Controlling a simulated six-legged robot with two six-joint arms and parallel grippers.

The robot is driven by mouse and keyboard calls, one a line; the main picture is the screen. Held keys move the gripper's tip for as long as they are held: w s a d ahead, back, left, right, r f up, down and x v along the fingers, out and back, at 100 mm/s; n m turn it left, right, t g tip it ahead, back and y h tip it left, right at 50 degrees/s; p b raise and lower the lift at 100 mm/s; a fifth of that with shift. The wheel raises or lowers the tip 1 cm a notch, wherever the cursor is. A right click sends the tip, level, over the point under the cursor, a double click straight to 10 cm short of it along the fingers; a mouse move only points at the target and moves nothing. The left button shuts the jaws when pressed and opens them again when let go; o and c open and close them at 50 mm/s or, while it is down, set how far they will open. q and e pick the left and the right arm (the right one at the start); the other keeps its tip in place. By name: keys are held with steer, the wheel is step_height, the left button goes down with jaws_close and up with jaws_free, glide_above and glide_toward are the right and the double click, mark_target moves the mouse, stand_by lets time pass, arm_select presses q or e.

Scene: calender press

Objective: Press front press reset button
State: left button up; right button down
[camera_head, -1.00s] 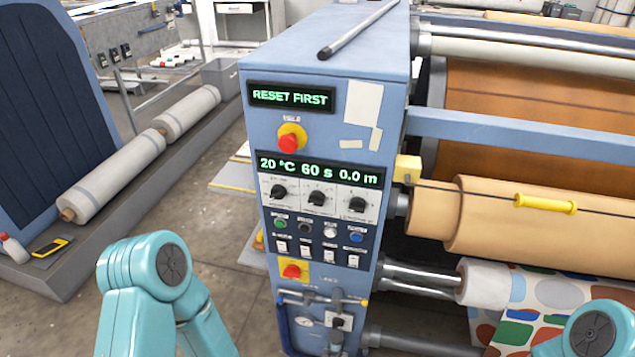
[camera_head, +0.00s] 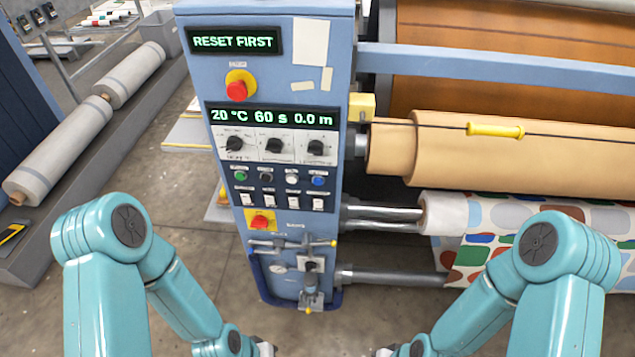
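The front panel (camera_head: 222,150) of the blue press shows a row of small buttons: green (camera_head: 240,175), black (camera_head: 266,177), white (camera_head: 292,179) and blue (camera_head: 318,181). Their labels are too small to read, so I cannot tell which one is reset. The upper display (camera_head: 235,41) reads "RESET FIRST". My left gripper (camera_head: 266,349) and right gripper (camera_head: 384,352) show only in part at the bottom edge, below the panel and apart from the buttons. Their fingers are cut off by the frame.
Red knobs on yellow plates sit above (camera_head: 237,91) and below (camera_head: 260,222) the buttons. A lower display (camera_head: 270,116), dials, switches and a valve assembly (camera_head: 308,265) share the panel. Rollers with tan sheet (camera_head: 480,165) and patterned fabric (camera_head: 500,215) lie right.

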arm_select(q)
jaws_close()
stand_by(1.4)
